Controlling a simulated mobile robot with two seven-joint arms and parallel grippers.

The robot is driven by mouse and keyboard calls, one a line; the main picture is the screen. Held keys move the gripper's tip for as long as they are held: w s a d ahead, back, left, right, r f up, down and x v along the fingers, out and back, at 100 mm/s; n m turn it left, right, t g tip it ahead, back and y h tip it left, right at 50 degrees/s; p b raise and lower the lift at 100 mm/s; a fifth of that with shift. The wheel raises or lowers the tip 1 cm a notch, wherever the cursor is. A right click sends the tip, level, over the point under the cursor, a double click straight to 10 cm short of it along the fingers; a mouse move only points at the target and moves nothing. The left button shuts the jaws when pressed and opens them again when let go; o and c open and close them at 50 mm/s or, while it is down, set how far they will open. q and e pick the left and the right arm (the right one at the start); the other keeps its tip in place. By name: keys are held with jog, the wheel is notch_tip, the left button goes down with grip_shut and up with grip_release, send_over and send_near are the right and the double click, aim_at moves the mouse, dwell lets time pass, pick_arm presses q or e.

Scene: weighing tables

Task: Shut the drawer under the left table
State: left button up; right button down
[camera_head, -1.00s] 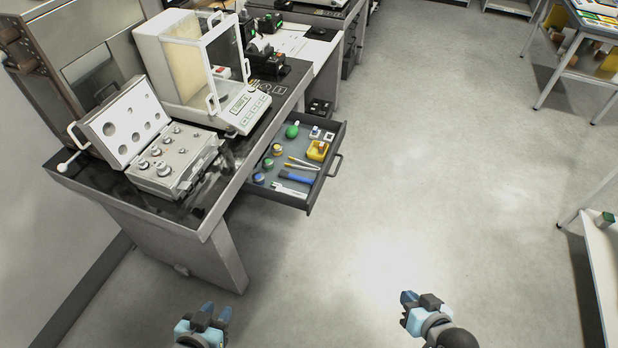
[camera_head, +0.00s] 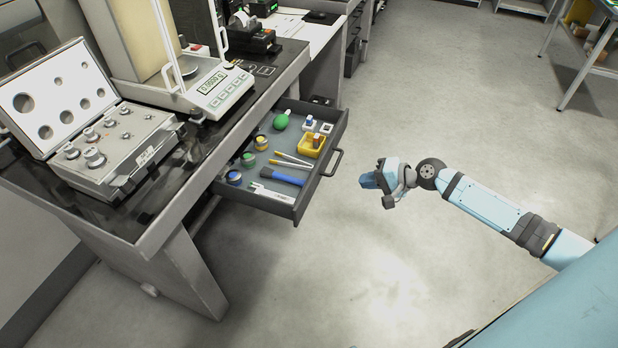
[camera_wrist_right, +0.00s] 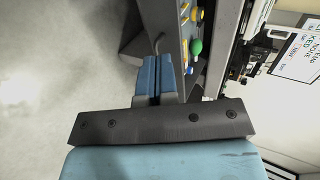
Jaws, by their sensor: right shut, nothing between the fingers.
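The drawer (camera_head: 318,180) under the left table (camera_head: 150,235) stands pulled out, its inside open to view. It holds several small items, among them a green bulb, a yellow tray and a blue-handled tool. Its dark handle (camera_head: 334,163) is on the right-hand front. My right gripper (camera_head: 367,181) is shut and empty, a short way to the right of the handle and apart from it. In the right wrist view the shut blue fingers (camera_wrist_right: 158,72) point toward the drawer's front (camera_wrist_right: 168,25), and the handle (camera_wrist_right: 158,42) shows just beyond them. My left gripper is not in view.
On the left table stand a glass-sided balance (camera_head: 215,85) and an open case of weights (camera_head: 115,150). A second desk with papers (camera_head: 290,22) is behind. The floor (camera_head: 420,110) right of the drawer is clear. Another table (camera_head: 585,45) is at the far right.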

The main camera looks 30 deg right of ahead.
jog(key=b, duration=0.1)
send_near(313, 180)
jog(key=x, duration=0.6)
jog(key=shift+s+d+f, duration=0.1)
jog(key=shift+d+f, duration=0.1)
jog(key=shift+f, duration=0.15)
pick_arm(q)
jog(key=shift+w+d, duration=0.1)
pick_arm(e)
jog(key=shift+w+a, duration=0.45)
jog(key=shift+w, duration=0.05)
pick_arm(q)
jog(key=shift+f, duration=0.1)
